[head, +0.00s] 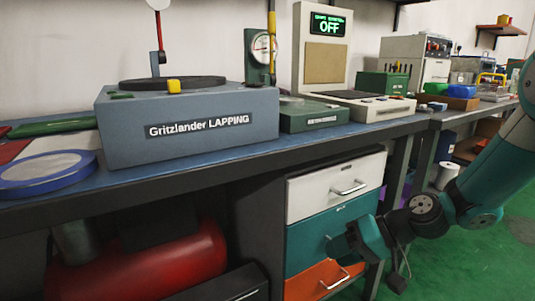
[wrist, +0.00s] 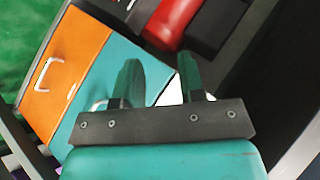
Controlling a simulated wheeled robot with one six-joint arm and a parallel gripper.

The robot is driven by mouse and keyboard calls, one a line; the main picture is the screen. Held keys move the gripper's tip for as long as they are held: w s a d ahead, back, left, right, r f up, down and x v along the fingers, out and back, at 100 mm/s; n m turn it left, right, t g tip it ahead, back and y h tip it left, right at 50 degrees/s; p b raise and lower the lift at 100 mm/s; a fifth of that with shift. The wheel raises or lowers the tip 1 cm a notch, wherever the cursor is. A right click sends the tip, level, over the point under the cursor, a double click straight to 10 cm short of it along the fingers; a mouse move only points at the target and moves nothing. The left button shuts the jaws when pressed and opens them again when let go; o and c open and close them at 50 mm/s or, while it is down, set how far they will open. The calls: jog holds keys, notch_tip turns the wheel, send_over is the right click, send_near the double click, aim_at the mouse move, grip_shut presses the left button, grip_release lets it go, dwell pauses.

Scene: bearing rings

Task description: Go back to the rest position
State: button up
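My gripper (wrist: 160,82) shows in the wrist view with its two dark green fingers apart and nothing seen between them. In the head view my teal arm comes in from the right, and my gripper (head: 350,244) is low, in front of the drawer cabinet beneath the bench. The cabinet has a white drawer (head: 332,187), a teal drawer (head: 325,232) and an orange drawer (head: 318,281), each looking shut. In the wrist view the orange drawer (wrist: 66,74) and its handle lie to the left of the fingers. I cannot tell whether the gripper touches the teal drawer.
The bench edge (head: 200,178) runs above my gripper. A lapping machine (head: 190,125), a blue-rimmed disc (head: 45,172) and a display unit reading OFF (head: 325,50) stand on the bench. A red tank (head: 140,258) lies under it. Green floor (head: 440,262) is open at the right.

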jog(key=s+r+n+g+h+p, duration=0.1)
jog(key=s+r+n+h+p, duration=0.15)
jog(key=s+r, duration=0.75)
jog(key=s+r+n+g+h+p, duration=0.1)
jog(key=s+r+n+h, duration=0.3)
jog(key=s, duration=0.9)
notch_tip(320, 180, up, 37)
jog(key=m+p, duration=0.1)
jog(key=p, duration=3.5)
jog(key=shift+a+r+m, duration=0.15)
jog(key=shift+m, duration=0.2)
